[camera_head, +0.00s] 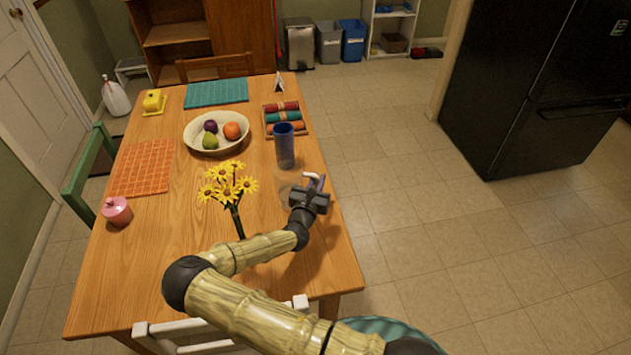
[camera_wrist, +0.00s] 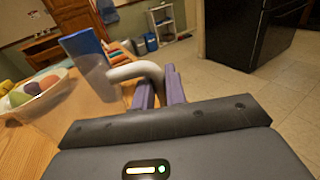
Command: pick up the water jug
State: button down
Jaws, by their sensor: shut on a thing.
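The water jug looks like a clear, hard-to-see vessel with a pale curved handle (camera_head: 309,175) near the right side of the wooden table. Its handle also shows in the wrist view (camera_wrist: 138,69), with the faint transparent body to its left. My gripper (camera_head: 318,183) is at the handle, with its purple fingers (camera_wrist: 160,90) shut on it. The jug's base is too faint to tell whether it touches the table.
A tall blue tumbler (camera_head: 285,147) stands just behind the jug. Yellow flowers (camera_head: 228,185) stand to the left. A fruit bowl (camera_head: 190,139) and a rack of rolled cloths (camera_head: 268,107) are farther back. Open floor lies right of the table.

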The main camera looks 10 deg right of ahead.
jog(key=shift+r+p, duration=1.85)
jog(key=shift+p, duration=0.55)
jog(key=shift+d+p, duration=0.35)
jog(key=shift+d, duration=0.05)
jog(key=d+p, duration=1.1)
jog(key=d, duration=0.6)
jog(key=shift+f, duration=0.2)
jog(key=shift+d, duration=0.15)
